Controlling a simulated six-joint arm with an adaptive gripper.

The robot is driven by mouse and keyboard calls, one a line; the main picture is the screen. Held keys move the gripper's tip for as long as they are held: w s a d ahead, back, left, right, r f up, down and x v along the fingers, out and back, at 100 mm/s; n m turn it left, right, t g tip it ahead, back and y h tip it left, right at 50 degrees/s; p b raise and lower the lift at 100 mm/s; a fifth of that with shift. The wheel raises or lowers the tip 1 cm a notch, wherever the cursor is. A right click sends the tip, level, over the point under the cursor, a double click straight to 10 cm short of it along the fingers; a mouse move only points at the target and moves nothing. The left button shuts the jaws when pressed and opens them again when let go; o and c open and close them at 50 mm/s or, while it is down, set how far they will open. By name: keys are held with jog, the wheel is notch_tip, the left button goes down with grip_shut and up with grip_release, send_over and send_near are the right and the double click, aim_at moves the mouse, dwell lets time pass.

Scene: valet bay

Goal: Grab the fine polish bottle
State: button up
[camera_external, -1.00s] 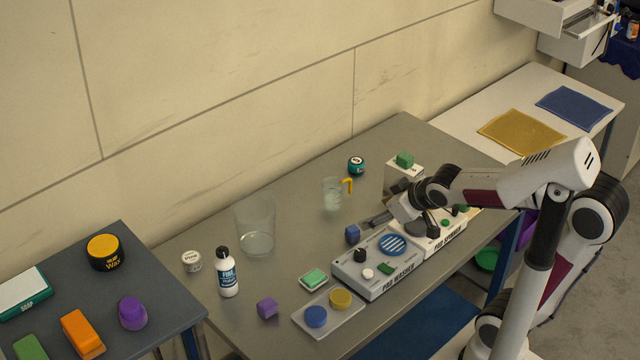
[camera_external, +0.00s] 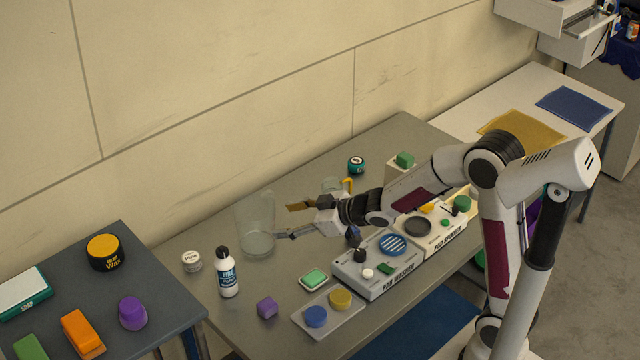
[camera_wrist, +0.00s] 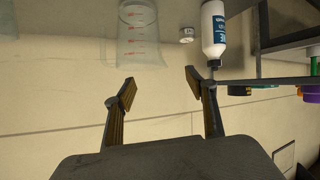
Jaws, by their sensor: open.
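The fine polish bottle (camera_external: 228,273) is white with a black cap and a blue label. It stands upright on the grey metal table, at the left. It also shows in the wrist view (camera_wrist: 213,30), at the top right. My gripper (camera_external: 283,221) is open and empty, above the table and to the right of the bottle, beside the clear beaker (camera_external: 256,240). The gripper also shows in the wrist view (camera_wrist: 158,88), fingers apart, with the bottle beyond the right finger. The bottle is apart from the fingers.
A small white round tin (camera_external: 191,261) stands left of the bottle. A purple cube (camera_external: 267,307), a green sponge on a dish (camera_external: 314,279) and the pad washer (camera_external: 375,268) lie to the right. A dark side table (camera_external: 170,290) is at the left.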

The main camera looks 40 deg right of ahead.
aim_at(224, 265)
jog(key=a+f+n+y, duration=0.1)
jog(key=a+f+y, duration=0.2)
jog(key=a, duration=0.2)
jog(key=w+a+f+n+g+y, duration=0.1)
jog(key=a+f+y, duration=0.1)
jog(key=a+f, duration=0.2)
jog(key=shift+a+n+y, duration=0.3)
jog(key=shift+a+y, duration=0.1)
jog(key=shift+a, duration=0.9)
jog(key=shift+x, duration=1.25)
jog(key=shift+x, duration=2.6)
jog(key=shift+f, duration=0.1)
jog(key=c, duration=1.5)
